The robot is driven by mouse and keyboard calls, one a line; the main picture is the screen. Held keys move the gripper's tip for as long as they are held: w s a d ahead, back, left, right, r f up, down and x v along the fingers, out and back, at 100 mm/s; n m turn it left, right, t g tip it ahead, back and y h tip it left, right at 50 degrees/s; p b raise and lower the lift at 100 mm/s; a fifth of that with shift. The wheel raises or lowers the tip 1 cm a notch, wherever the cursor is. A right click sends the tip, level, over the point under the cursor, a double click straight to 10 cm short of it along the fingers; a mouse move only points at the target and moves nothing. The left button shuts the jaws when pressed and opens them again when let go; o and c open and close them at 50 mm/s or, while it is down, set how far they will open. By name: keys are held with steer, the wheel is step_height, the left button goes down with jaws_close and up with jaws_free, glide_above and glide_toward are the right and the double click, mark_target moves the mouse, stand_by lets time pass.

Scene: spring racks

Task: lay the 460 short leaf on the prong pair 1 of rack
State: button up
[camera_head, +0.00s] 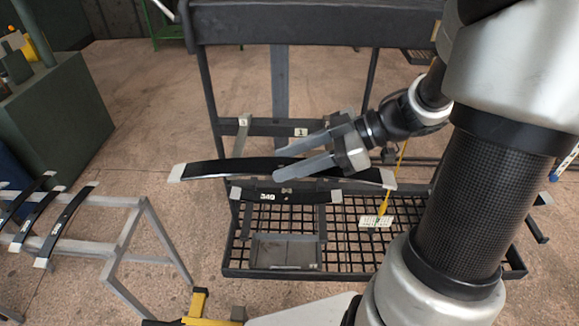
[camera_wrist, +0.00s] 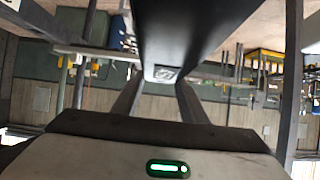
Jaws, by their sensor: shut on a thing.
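My gripper (camera_head: 277,163) is shut on a long, slightly curved black leaf (camera_head: 225,168) with pale ends, held roughly level across the front of the rack (camera_head: 213,100). Its number is hidden, so I cannot tell from it which leaf this is. In the wrist view the black leaf (camera_wrist: 190,25) extends away between my two fingers. A tag reading 1 (camera_head: 301,132) sits on the rack's crossbar, just above and behind my fingers. The prongs under this tag are mostly hidden by my gripper and the leaf. Whether the leaf touches any prong cannot be told.
A shorter black leaf marked 340 (camera_head: 300,196) hangs just below the held one. A tag 3 (camera_head: 242,122) marks a prong at left. A wire-mesh shelf (camera_head: 340,260) lies below. Several leaves rest on a grey stand (camera_head: 130,225) at left.

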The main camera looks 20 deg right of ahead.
steer(key=w+d+f, duration=0.2)
steer(key=w+f, duration=0.1)
steer(key=w, duration=0.5)
steer(key=shift+w+d+b, duration=0.35)
stand_by(0.5)
